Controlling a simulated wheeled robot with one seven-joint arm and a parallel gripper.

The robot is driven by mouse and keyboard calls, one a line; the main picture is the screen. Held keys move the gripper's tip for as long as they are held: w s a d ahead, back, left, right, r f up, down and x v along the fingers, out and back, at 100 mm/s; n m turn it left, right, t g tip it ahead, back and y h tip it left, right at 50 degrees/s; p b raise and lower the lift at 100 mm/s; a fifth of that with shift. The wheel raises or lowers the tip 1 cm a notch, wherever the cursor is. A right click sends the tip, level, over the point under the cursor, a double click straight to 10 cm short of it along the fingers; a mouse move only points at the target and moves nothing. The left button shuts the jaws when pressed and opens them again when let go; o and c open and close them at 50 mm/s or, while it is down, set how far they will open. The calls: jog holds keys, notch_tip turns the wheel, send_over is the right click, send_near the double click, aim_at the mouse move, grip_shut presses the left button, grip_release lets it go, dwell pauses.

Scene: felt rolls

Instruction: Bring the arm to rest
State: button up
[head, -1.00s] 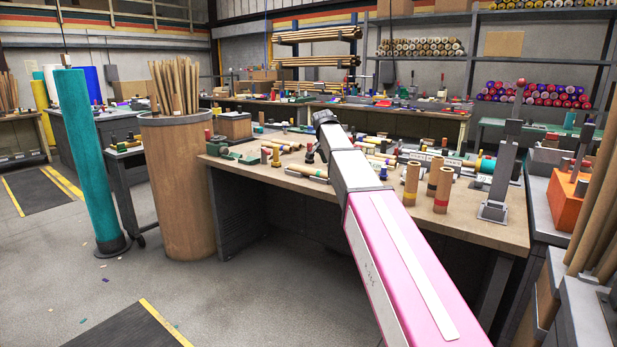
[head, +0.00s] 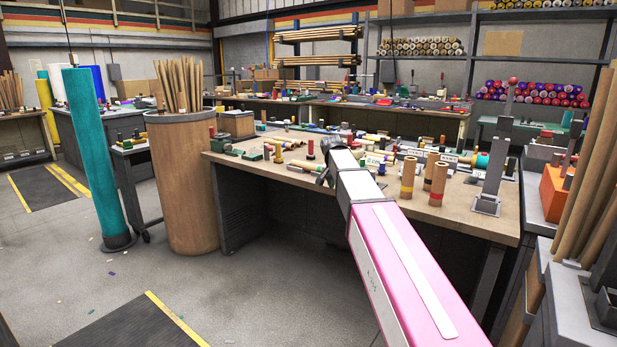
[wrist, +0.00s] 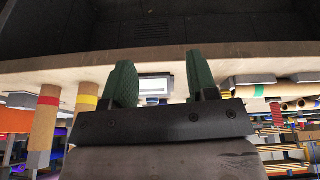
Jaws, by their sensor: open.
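My arm (head: 395,255), pink and white, reaches from the lower right toward the workbench (head: 270,165) in the head view. Its dark far end overlaps the bench's front edge there, and the fingers cannot be made out. In the wrist view my gripper (wrist: 161,82) shows two green fingers set wide apart. Nothing is held between them. A small white labelled object (wrist: 154,86) shows behind the gap, apart from the fingers. The wrist picture is upside down, with the bench edge (wrist: 260,55) running across it.
Cardboard tubes (head: 438,184) stand on the bench right of my arm. A tall teal roll (head: 88,160) and a brown drum of tubes (head: 182,190) stand left. More long tubes (head: 590,170) stand at the right.

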jog(key=s+d+f+n+g+y, duration=0.1)
jog(key=s+d+f+n, duration=0.2)
jog(key=s+f, duration=1.2)
jog(key=s+d+f+n+g+y, duration=0.1)
jog(key=s+d+f+n+g, duration=0.1)
jog(key=s+f, duration=1.3)
jog(key=shift+s+d+f+n, duration=0.2)
jog(key=shift+s+d+n, duration=0.25)
jog(key=shift+d, duration=0.65)
